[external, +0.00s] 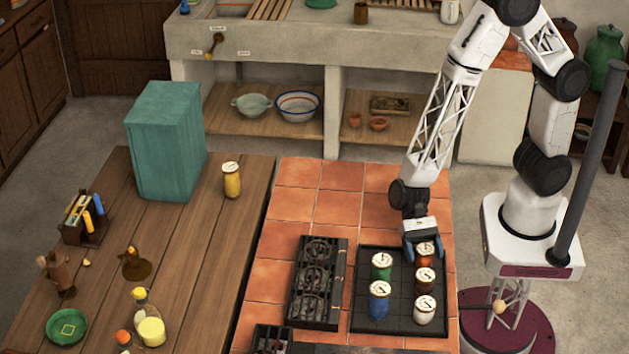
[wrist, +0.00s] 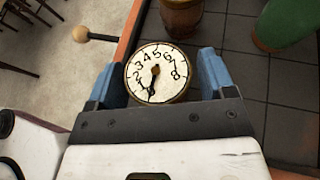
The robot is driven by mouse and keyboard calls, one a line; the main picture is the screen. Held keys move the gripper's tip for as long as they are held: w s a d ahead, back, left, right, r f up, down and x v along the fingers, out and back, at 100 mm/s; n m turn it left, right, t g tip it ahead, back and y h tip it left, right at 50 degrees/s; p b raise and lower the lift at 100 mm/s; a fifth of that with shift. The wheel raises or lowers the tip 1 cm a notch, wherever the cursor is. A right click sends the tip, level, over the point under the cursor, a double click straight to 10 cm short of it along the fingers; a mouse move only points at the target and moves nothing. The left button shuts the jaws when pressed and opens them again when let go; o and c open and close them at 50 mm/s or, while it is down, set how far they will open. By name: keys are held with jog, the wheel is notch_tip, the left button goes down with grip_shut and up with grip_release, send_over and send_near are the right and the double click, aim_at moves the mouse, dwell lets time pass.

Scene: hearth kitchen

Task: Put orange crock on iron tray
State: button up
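The orange crock (external: 426,259), with a pale dial lid, stands at the far right corner of the dark gridded iron tray (external: 391,325). My gripper (external: 424,252) points down over it, with one blue finger on each side. In the wrist view, the crock's dial lid (wrist: 158,73) lies between the fingertips of my gripper (wrist: 160,72), with a small gap at the right finger. The fingers look open around it. The crock's sides are mostly hidden there, and its base is partly hidden by the brown crock in the external view.
On the tray also stand a green crock (external: 381,267), a blue crock (external: 379,302), a brown crock (external: 424,282) and a white crock (external: 424,312). A dark burner rack (external: 317,280) lies left of the tray. A yellow crock (external: 232,182) and a teal box (external: 165,145) stand on the wooden table.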

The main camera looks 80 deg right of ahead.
jog(key=shift+o, duration=0.3)
jog(key=shift+r, duration=0.15)
jog(key=v, duration=1.2)
dwell(0.4)
dwell(0.9)
jog(key=s+d+r+n+t+h, duration=0.2)
jog(key=s+d+r+n+h, duration=0.2)
jog(key=d+r, duration=0.3)
jog(key=s+d+r+n+t+h, duration=0.2)
jog(key=s+d+r+n+h, duration=0.2)
jog(key=d+r, duration=0.4)
jog(key=s+d+r+n+t+h, duration=0.2)
jog(key=s+d+r+n+h, duration=0.2)
jog(key=d+r, duration=0.4)
jog(key=shift+s+d+r+n+t+h, duration=0.3)
jog(key=shift+d+n+t+h, duration=0.15)
jog(key=shift+d+n, duration=0.6)
